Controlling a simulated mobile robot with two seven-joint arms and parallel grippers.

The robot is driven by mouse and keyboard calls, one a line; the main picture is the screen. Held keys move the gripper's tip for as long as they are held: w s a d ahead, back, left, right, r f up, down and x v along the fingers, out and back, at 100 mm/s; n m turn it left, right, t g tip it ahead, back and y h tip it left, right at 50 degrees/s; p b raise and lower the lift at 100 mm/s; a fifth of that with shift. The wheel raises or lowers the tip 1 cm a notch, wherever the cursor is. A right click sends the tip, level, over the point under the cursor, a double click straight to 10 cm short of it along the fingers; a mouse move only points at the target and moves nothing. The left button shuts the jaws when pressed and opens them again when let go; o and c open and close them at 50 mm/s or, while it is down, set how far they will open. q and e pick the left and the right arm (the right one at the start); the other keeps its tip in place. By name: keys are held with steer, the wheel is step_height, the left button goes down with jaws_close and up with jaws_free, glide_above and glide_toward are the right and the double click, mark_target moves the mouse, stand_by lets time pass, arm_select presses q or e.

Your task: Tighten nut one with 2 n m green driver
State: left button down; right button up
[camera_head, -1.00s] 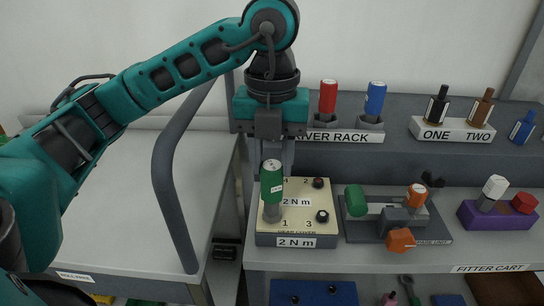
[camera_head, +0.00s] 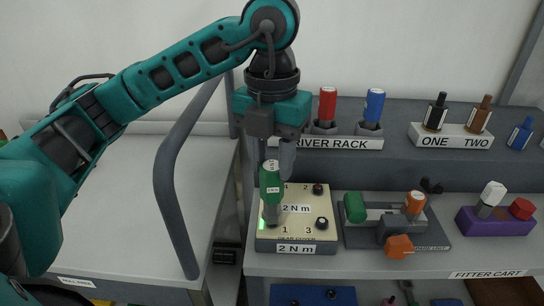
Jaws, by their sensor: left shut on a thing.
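The green driver (camera_head: 270,181) stands upright on the cream gear cover (camera_head: 296,222), which is marked 2 N m. Its grey lower end is at the left side of the cover, by the "1" mark, and hides nut one. A small green glow shows on the cover just left of the driver. My left gripper (camera_head: 283,160) comes down from above and is shut on the green driver; its fingers are partly hidden behind the handle. Two dark nuts show on the cover's right side, at the back (camera_head: 318,189) and front (camera_head: 322,223). My right gripper is not in view.
The driver rack (camera_head: 325,142) behind holds a red driver (camera_head: 327,104) and a blue driver (camera_head: 374,106). A grey fixture (camera_head: 405,245) with green and orange parts stands right of the cover. A grey rail (camera_head: 172,200) rises at left; the left bench (camera_head: 130,200) is clear.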

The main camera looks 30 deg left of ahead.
arm_select(q)
steer(key=shift+r, duration=0.35)
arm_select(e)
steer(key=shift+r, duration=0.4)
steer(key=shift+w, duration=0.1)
arm_select(q)
step_height(320, 180, up, 5)
steer(key=p, duration=0.5)
steer(key=shift+r, duration=0.1)
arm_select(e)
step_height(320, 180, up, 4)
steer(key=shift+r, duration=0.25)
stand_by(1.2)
